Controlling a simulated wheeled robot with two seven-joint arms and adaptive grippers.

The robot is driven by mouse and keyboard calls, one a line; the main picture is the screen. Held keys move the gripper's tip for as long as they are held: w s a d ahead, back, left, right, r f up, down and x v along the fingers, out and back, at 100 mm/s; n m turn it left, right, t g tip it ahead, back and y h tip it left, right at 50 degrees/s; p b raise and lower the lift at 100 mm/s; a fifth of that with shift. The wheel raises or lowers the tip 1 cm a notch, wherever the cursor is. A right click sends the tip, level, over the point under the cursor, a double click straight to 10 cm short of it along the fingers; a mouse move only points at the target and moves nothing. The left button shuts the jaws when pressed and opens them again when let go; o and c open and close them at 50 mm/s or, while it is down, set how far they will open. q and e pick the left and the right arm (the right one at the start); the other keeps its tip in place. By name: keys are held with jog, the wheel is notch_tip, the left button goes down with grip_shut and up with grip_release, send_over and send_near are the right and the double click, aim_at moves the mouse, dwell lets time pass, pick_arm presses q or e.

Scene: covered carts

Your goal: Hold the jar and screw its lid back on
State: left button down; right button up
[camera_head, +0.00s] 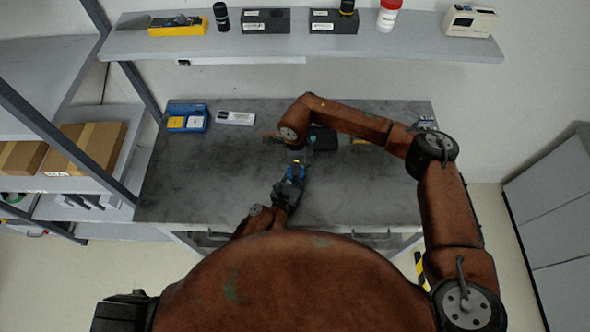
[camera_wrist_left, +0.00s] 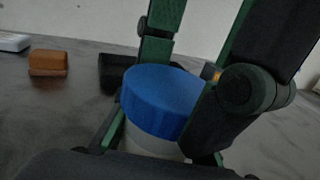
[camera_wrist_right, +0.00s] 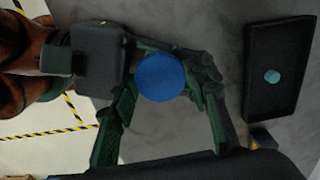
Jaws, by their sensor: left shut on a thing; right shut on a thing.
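The jar (camera_wrist_left: 152,146) has a pale body, mostly hidden by my left gripper. My left gripper (camera_head: 289,185) is shut on the jar and holds it upright near the table's middle. The blue lid (camera_wrist_left: 157,98) sits on top of the jar; whether its thread has caught cannot be told. It also shows in the head view (camera_head: 296,173) and from above in the right wrist view (camera_wrist_right: 160,78). My right gripper (camera_wrist_right: 166,88) reaches down from above with its fingers on both sides of the lid, shut on it.
A black tray (camera_wrist_right: 261,105) with a teal disc (camera_wrist_right: 272,76) lies just behind the jar. An orange-brown block (camera_wrist_left: 48,63) lies beside it. A blue box (camera_head: 188,118) and a white item (camera_head: 235,118) stand at the back left. A shelf (camera_head: 280,45) hangs above. The table's front left is clear.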

jog(key=shift+m, duration=0.8)
jog(key=o, duration=1.3)
jog(key=shift+r, duration=0.15)
jog(key=shift+r, duration=2.15)
jog(key=shift+c, duration=0.4)
